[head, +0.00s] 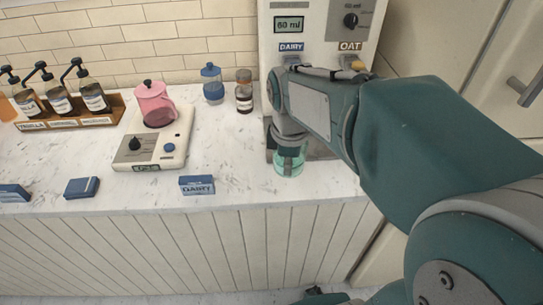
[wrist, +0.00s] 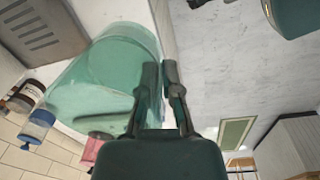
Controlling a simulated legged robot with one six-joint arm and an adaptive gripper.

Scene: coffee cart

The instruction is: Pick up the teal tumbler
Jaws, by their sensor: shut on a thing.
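The teal tumbler (head: 288,163) is translucent and stands out below the end of my arm, in front of the dispenser, in the head view. It also shows large and tilted at the upper left of the wrist view (wrist: 95,75). My gripper (wrist: 160,72) is shut on the tumbler's wall at its right side, with the fingers close together. The arm hides the fingertips in the head view. I cannot tell whether the tumbler's base touches anything.
A dispenser (head: 291,14) with dairy and oat labels stands behind my arm. To the left on the marble counter are a scale (head: 128,150) with a pink pitcher (head: 153,104), a blue-lidded jar (head: 213,88), a brown bottle (head: 244,97) and a small dairy box (head: 197,185).

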